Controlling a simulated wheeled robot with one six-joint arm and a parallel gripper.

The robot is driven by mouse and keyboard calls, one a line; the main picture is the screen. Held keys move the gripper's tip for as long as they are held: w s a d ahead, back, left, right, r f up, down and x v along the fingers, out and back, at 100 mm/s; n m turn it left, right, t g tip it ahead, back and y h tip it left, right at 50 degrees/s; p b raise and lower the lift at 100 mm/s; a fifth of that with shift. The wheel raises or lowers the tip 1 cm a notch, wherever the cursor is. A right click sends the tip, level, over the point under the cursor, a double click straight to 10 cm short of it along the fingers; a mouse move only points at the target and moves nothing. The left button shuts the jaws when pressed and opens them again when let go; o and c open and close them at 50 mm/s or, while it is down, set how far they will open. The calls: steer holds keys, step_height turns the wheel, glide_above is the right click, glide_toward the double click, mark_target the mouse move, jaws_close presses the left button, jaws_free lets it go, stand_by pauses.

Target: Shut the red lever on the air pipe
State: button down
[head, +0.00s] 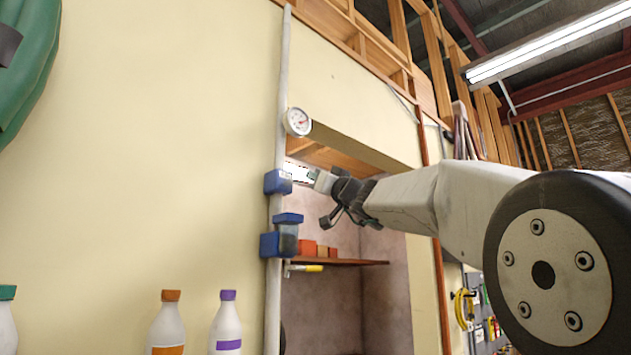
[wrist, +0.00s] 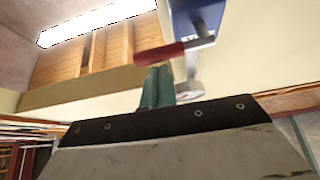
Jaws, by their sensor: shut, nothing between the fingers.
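The red lever (wrist: 165,54) shows in the wrist view, with a metal arm joined to a blue valve body (wrist: 197,17). In the head view a blue valve body (head: 278,182) sits on the pale vertical air pipe (head: 274,312), below a round gauge (head: 298,122). I cannot make out the red lever there. My gripper (head: 313,175) is shut and empty, just right of that upper blue body. In the wrist view its green fingertips (wrist: 157,72) are close to the red lever; I cannot tell whether they touch it.
Lower on the pipe are a blue-topped cup (head: 288,219), another blue body (head: 272,245) and a yellow lever (head: 306,268). A recess with a shelf (head: 350,262) lies to the right. White bottles (head: 226,327) stand at lower left.

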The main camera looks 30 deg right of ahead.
steer(key=s+d+f, duration=0.2)
steer(key=s, duration=0.7)
